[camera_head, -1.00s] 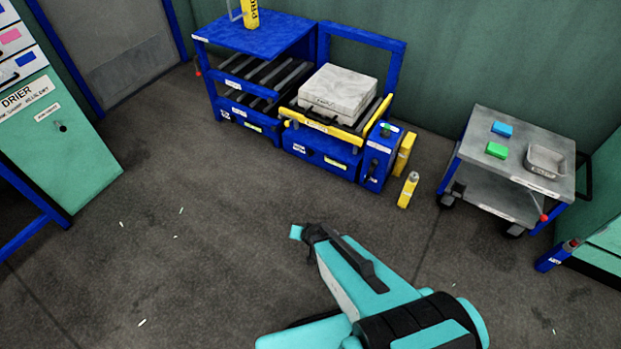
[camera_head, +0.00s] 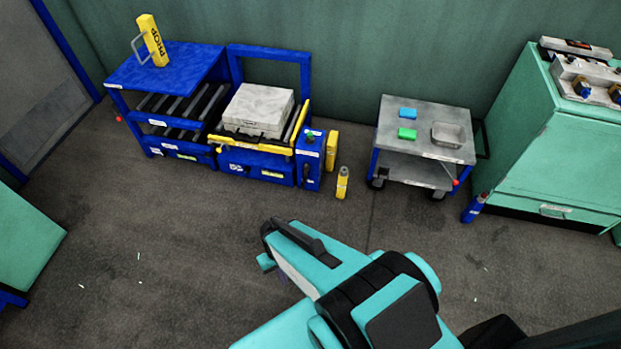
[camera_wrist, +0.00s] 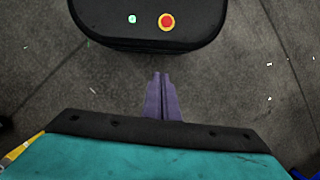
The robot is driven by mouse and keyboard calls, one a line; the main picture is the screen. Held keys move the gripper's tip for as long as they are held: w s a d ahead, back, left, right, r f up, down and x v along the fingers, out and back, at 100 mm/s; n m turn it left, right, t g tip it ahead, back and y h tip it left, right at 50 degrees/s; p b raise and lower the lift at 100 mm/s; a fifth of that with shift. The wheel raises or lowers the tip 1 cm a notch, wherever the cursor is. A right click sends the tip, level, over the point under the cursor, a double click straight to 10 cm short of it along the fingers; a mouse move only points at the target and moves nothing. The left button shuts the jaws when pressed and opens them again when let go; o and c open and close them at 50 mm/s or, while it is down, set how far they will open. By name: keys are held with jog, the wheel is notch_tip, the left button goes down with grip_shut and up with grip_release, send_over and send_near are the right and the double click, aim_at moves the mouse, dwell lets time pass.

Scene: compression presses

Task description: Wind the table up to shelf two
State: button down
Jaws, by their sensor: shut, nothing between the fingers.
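The blue lift table (camera_head: 258,170) stands against the back wall in the head view, with a grey mould block (camera_head: 259,107) resting on its yellow-edged top. To its left is the blue shelf rack (camera_head: 160,68) with roller shelves below its top. A blue control post (camera_head: 311,160) with a green button on top stands at the table's right side. My gripper (camera_wrist: 161,76) points down in the wrist view, its two fingers together and empty, with bare floor and part of my base around it. In the head view my arm is well in front of the table, and the fingertips are hidden.
A yellow prop (camera_head: 153,42) stands on the rack's top. A yellow bottle (camera_head: 342,184) stands on the floor right of the post. A grey trolley (camera_head: 450,113) holds a blue block, a green block and a tray. A green cabinet (camera_head: 550,160) is at right. The floor between is clear.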

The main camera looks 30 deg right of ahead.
jog(key=s+d+r+g+p, duration=0.2)
jog(key=s+r+p, duration=0.1)
jog(key=s+r, duration=0.2)
notch_tip(320, 180, up, 2)
jog(key=shift+s+r+n+h, duration=0.15)
jog(key=shift+s+n+h, duration=0.15)
jog(key=shift+n+h, duration=0.1)
jog(key=shift+s, duration=0.1)
